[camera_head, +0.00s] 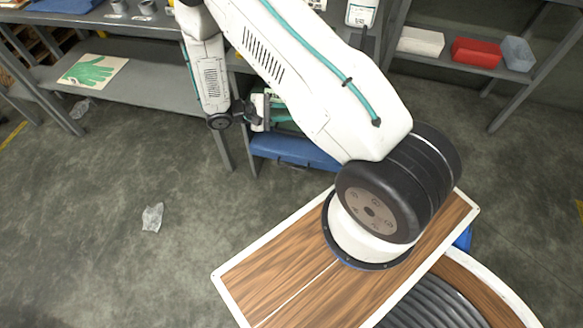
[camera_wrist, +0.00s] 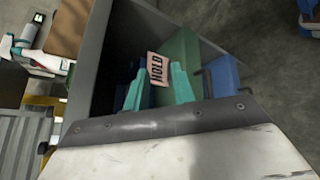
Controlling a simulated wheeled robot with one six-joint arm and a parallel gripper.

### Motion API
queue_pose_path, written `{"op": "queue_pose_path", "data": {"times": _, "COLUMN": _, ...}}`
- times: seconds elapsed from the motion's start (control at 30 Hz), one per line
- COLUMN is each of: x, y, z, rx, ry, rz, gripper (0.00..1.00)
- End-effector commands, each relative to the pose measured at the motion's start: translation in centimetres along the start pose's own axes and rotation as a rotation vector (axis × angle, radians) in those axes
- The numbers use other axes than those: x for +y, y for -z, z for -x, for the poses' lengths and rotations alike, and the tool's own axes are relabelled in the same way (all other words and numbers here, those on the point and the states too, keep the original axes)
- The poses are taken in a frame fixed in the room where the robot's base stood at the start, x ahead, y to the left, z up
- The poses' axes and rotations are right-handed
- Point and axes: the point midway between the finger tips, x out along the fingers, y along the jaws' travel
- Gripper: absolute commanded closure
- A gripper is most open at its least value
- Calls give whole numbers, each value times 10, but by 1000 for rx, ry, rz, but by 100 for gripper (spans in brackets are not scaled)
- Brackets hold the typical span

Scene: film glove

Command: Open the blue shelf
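The blue shelf (camera_head: 298,150) is a blue drawer-like front low in the grey workbench, with a dark handle on its face in the head view. In the wrist view a blue panel (camera_wrist: 224,78) with a dark handle is at the right inside the grey frame. I cannot tell whether it is pulled out at all. My gripper (camera_head: 276,113) is at the bench front, just above the blue front. In the wrist view its two teal fingers (camera_wrist: 158,88) stand apart, with nothing clearly held, left of the dark handle.
A pink HOLD card (camera_wrist: 156,67) is by the fingers, near a green surface (camera_wrist: 181,48). Red (camera_head: 477,53) and grey bins are on a right shelf. A green glove picture (camera_head: 91,70) lies left. Floor left is mostly clear.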

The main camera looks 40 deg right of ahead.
Motion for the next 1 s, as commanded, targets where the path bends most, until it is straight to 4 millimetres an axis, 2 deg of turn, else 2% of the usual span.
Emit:
{"op": "queue_pose_path", "data": {"times": 0.03, "x": -24, "y": 15, "z": -13, "rx": -2, "ry": -41, "rz": 31, "gripper": 75}}
{"op": "queue_pose_path", "data": {"times": 0.33, "x": -142, "y": 84, "z": -80, "rx": 91, "ry": -276, "rz": 105, "gripper": 75}}
{"op": "queue_pose_path", "data": {"times": 0.5, "x": -202, "y": 140, "z": -107, "rx": 320, "ry": -422, "rz": -38, "gripper": 75}}
{"op": "queue_pose_path", "data": {"times": 0.6, "x": -234, "y": 174, "z": -113, "rx": 512, "ry": -467, "rz": -169, "gripper": 75}}
{"op": "queue_pose_path", "data": {"times": 0.7, "x": -262, "y": 199, "z": -114, "rx": 685, "ry": -470, "rz": -278, "gripper": 75}}
{"op": "queue_pose_path", "data": {"times": 0.8, "x": -283, "y": 213, "z": -112, "rx": 809, "ry": -455, "rz": -352, "gripper": 75}}
{"op": "queue_pose_path", "data": {"times": 0.9, "x": -294, "y": 220, "z": -112, "rx": 877, "ry": -439, "rz": -392, "gripper": 75}}
{"op": "queue_pose_path", "data": {"times": 1.0, "x": -294, "y": 226, "z": -114, "rx": 901, "ry": -430, "rz": -409, "gripper": 75}}
